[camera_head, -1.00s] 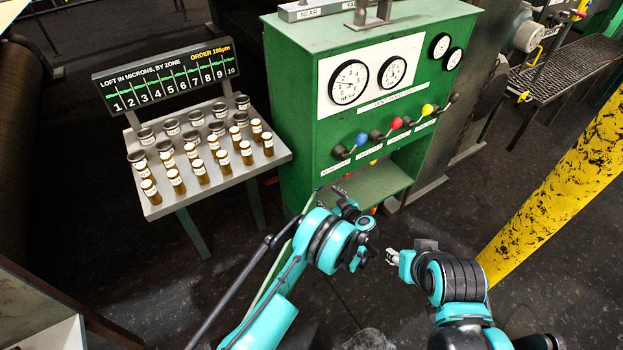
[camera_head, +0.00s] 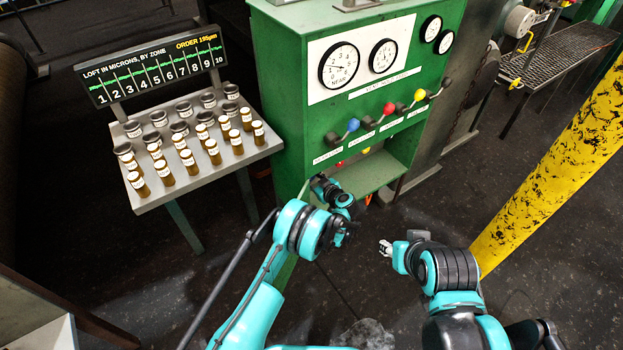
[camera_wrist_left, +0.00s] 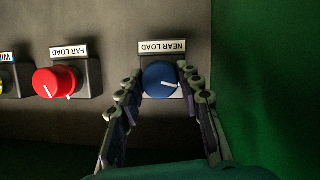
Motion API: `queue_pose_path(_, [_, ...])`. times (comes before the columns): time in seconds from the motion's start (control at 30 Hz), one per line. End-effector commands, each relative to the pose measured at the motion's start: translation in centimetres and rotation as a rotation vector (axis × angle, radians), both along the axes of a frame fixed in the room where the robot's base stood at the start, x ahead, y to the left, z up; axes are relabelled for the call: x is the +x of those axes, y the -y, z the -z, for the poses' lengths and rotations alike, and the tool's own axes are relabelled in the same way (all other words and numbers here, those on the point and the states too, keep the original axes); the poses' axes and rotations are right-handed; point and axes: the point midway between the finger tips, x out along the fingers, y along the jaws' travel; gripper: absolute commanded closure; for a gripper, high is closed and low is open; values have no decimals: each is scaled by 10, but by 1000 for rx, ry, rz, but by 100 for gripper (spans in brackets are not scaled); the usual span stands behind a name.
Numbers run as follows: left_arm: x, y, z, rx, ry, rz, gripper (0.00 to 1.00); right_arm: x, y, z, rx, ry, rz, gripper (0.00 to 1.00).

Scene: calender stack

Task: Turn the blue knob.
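The blue knob (camera_wrist_left: 160,79) is a round dial with a white mark, under a NEAR LOAD label (camera_wrist_left: 163,47) in the left wrist view. My left gripper (camera_wrist_left: 163,88) is open, with one finger on each side of this knob. I cannot tell whether the fingers touch it. In the head view my left gripper (camera_head: 328,187) is at the green cabinet's lower front; this dial cannot be made out there. A blue ball-ended handle (camera_head: 353,125) shows above it. My right gripper (camera_head: 385,248) hangs away from the cabinet; its finger opening is unclear.
A red knob (camera_wrist_left: 54,83) sits beside the blue one. The green cabinet (camera_head: 290,110) carries gauges and red and yellow ball handles. A shelf (camera_head: 368,172) juts out below. A table (camera_head: 215,170) of jars stands left, a yellow post (camera_head: 560,160) right.

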Motion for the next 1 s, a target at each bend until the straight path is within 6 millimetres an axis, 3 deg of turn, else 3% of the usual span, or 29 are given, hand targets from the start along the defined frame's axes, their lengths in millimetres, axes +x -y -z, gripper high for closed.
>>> queue_pose_path(0.03, [0,0,0,0,0,0,86,0,0,0,0,0,0,60])
queue_pose_path(0.07, [0,0,0,0,0,0,94,0,0,0,0,0,0,60])
queue_pose_path(0.23, [0,0,0,13,-9,0,94,0,0,0,0,0,0,60])
queue_pose_path(0.5, [1,1,0,188,-137,-1,94,0,0,0,0,0,0,60])
queue_pose_path(0.8, [1,0,0,202,-147,-1,94,0,0,0,0,0,0,60])
queue_pose_path(0.83, [1,0,0,202,-147,-1,57,0,0,0,0,0,0,60])
queue_pose_path(0.9, [1,0,0,202,-147,-1,44,0,0,0,0,0,0,60])
queue_pose_path(1.0, [1,0,0,201,-146,0,44,0,0,0,0,0,0,60])
